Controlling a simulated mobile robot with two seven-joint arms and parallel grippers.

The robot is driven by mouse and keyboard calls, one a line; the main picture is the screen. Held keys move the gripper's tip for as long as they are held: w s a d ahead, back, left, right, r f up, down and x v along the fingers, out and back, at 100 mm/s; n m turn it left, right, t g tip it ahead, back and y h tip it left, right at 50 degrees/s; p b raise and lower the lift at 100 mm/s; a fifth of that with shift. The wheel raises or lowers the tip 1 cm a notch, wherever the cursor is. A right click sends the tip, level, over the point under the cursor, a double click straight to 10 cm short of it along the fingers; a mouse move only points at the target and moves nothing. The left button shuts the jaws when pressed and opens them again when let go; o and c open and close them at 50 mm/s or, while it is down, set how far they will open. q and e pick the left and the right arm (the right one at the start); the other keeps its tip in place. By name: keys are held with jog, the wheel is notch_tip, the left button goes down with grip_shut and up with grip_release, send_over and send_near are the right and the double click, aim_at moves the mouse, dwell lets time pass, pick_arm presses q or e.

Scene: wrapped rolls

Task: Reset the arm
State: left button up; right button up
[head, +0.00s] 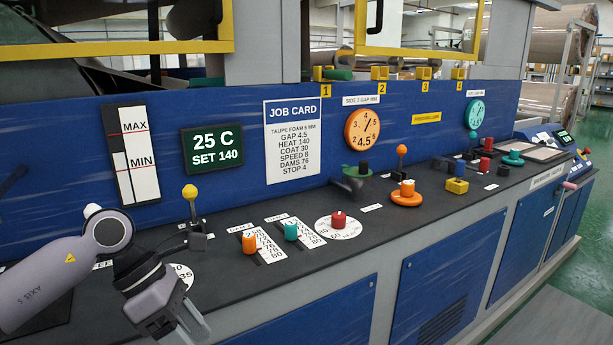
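My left arm comes in from the lower left, grey with a black wrist. Its gripper (192,328) points down and right at the bottom edge of the picture, over the front of the dark console top (245,285). The fingertips are small and partly cut off, so I cannot tell whether they are open or shut. No object shows in them. My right arm and gripper are out of view.
A yellow-knobbed lever (190,193) stands behind my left gripper. Orange (249,243), teal (291,231) and red (339,219) knobs sit to the right. The job card (292,140) and orange dial (362,130) are on the blue back panel. Green floor lies right.

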pick_arm(q)
jog(key=s+d+r+n+t+h+p, duration=0.1)
jog(key=s+d+r+n+h, duration=0.1)
jog(key=d+n+h, duration=0.4)
jog(key=s+d+r+n+t+h, duration=0.1)
jog(key=s+d+r+n+h, duration=0.2)
jog(key=d+h, duration=0.5)
jog(key=w+a+f+n+t+y+p, duration=0.1)
jog(key=a+f+n+t+y, duration=0.6)
jog(key=n, duration=0.9)
jog(key=w+a+f+n+t+y+p, duration=0.1)
jog(key=a+f+n+t+y, duration=0.55)
jog(key=n, duration=0.85)
jog(key=s+a+f+n+g+y, duration=0.1)
jog(key=s+a+f+n+y, duration=0.1)
jog(key=s+f+n, duration=0.2)
jog(key=s+a+f+n+g+y, duration=0.2)
jog(key=s+f+n, duration=0.2)
jog(key=s+f, duration=0.4)
notch_tip(320, 180, down, 4)
jog(key=shift+s+r+p, duration=0.25)
jog(key=shift+s+p, duration=0.05)
jog(key=shift+s, duration=0.05)
jog(key=shift+a+g+y, duration=0.1)
jog(key=shift+g+y, duration=0.15)
